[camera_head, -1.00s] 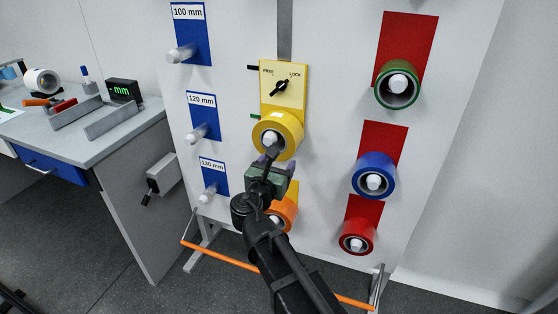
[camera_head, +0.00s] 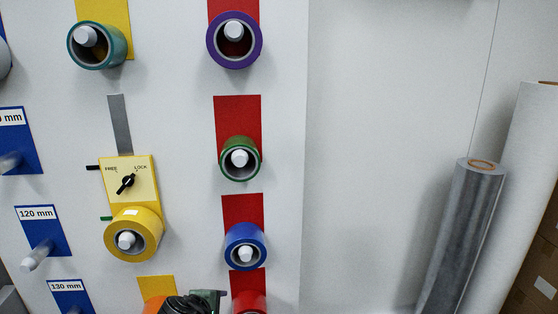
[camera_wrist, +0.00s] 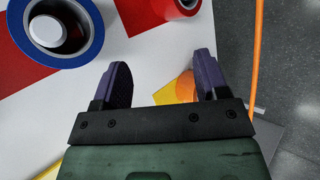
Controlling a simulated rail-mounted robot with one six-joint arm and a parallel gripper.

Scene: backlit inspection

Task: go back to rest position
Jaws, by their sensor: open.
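My gripper (camera_wrist: 163,78) is open in the wrist view, its two purple fingers apart with nothing held between them. Part of my gripper and wrist shows at the bottom edge of the head view, low on the board between the orange roll (camera_head: 156,304) and the red roll (camera_head: 249,305); its fingertips are not clear there. In the wrist view the blue roll (camera_wrist: 90,52) is at upper left and the red roll (camera_wrist: 187,5) at the top. The board's white face lies behind the fingers.
The white board carries a yellow roll (camera_head: 134,243), a FREE/LOCK switch (camera_head: 127,182), a green roll (camera_head: 228,171), a purple roll (camera_head: 211,40) and a teal roll (camera_head: 76,52) on pegs. A grey cylinder (camera_head: 460,240) leans at right. An orange bar (camera_wrist: 257,50) shows in the wrist view.

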